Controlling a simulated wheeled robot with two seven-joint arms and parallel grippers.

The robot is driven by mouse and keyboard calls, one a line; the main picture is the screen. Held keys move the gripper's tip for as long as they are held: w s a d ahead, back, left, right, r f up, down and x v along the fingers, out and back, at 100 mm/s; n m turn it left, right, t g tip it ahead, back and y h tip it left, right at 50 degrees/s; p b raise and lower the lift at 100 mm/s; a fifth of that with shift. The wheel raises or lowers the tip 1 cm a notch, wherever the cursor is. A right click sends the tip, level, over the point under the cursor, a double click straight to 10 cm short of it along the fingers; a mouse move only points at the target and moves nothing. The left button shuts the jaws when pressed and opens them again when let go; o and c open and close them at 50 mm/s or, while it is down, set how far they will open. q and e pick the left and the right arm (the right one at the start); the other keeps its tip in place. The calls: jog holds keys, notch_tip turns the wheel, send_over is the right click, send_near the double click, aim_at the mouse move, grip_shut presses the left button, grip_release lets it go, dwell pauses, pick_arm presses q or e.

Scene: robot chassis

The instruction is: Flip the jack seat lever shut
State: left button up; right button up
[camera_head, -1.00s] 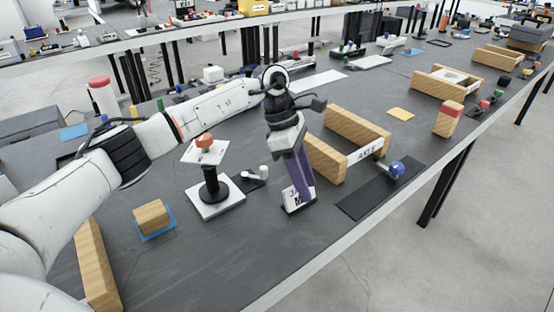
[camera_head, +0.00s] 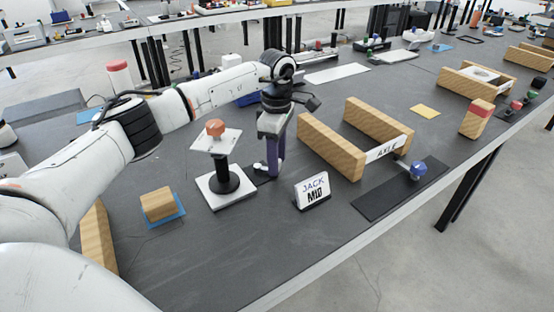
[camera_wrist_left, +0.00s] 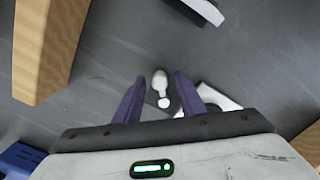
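The jack (camera_head: 225,180) stands on a white base with a black post, a white top plate and an orange knob. Its small white lever (camera_head: 261,168) sits on a dark plate beside the base, partly hidden by my gripper in the head view. In the left wrist view the lever (camera_wrist_left: 160,86) shows its rounded white end between the two purple fingers. My left gripper (camera_wrist_left: 157,80) is open and points down, the fingers apart on either side of the lever; contact cannot be told. It also shows in the head view (camera_head: 274,172). My right gripper is not in view.
A "JACK MID" sign (camera_head: 312,191) stands just right of the gripper. Wooden axle blocks (camera_head: 332,145) stand further right, with a blue-knobbed lever (camera_head: 417,171) on a dark mat. A wooden block on a blue pad (camera_head: 159,205) lies left. The front of the table is clear.

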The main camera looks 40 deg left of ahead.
pick_arm(q)
jog(key=shift+f, duration=0.35)
grip_shut()
jog(key=shift+w, duration=0.1)
jog(key=shift+w+a+r+n+p, duration=0.2)
jog(key=shift+w+n+p, duration=0.25)
jog(key=shift+n, duration=0.65)
jog(key=shift+w+a+n+p, duration=0.2)
jog(key=shift+w+a+n, duration=0.15)
jog(key=shift+n, duration=0.65)
jog(key=shift+w+a+n+p, duration=0.2)
jog(key=shift+w+n, duration=0.25)
jog(key=shift+n, duration=0.55)
